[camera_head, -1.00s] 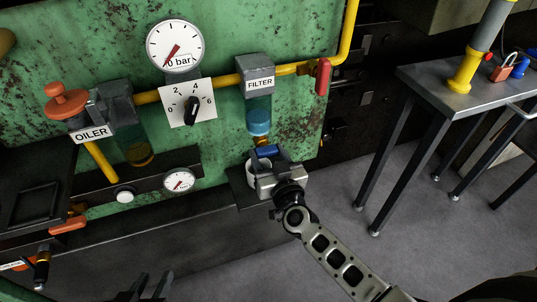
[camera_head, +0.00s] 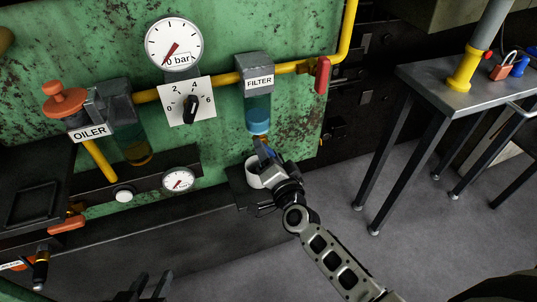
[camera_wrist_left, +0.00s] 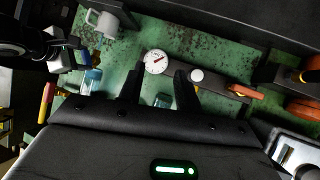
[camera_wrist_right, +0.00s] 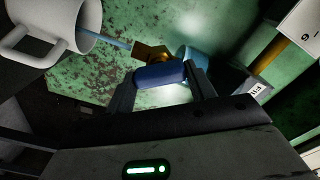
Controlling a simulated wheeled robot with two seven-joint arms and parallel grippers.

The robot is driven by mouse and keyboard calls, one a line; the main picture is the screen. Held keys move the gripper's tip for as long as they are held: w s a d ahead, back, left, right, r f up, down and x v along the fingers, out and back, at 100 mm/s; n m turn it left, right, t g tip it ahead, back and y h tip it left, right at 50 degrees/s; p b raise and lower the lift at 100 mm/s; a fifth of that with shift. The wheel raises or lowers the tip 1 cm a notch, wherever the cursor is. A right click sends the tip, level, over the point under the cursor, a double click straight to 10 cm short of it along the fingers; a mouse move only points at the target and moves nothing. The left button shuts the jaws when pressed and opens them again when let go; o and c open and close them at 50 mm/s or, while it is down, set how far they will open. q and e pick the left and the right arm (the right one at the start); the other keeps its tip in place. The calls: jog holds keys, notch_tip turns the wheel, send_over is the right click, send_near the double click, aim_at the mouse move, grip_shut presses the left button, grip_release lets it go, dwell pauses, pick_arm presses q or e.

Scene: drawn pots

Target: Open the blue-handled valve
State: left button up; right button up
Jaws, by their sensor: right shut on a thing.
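The blue valve handle (camera_wrist_right: 160,75) is between the fingers of my right gripper (camera_wrist_right: 160,82) in the right wrist view, on a brass valve body (camera_wrist_right: 150,53). In the head view, my right gripper (camera_head: 268,160) hides most of the valve below the filter's blue bowl. A thin light-blue streak (camera_wrist_right: 108,39) runs from the brass body to the mouth of a white mug (camera_wrist_right: 45,25). My left gripper (camera_head: 145,288) is open and empty at the bottom of the head view; its spread fingers (camera_wrist_left: 158,85) also show in the left wrist view.
The filter (camera_head: 258,85), dial (camera_head: 190,105), large gauge (camera_head: 174,44) and oiler with an orange knob (camera_head: 66,101) are on the green panel. A red-handled lever (camera_head: 322,76) is on the yellow pipe. A metal table (camera_head: 440,85) stands at right; floor between is clear.

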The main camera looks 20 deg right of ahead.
pick_arm(q)
jog(key=shift+f+b, duration=0.15)
jog(key=shift+b, duration=0.5)
pick_arm(e)
jog(key=shift+f+m, duration=0.1)
jog(key=shift+m, duration=3.5)
pick_arm(q)
jog(key=shift+f, duration=0.1)
pick_arm(e)
jog(key=o, duration=1)
jog(key=s, duration=1.6)
jog(key=shift+d, duration=0.25)
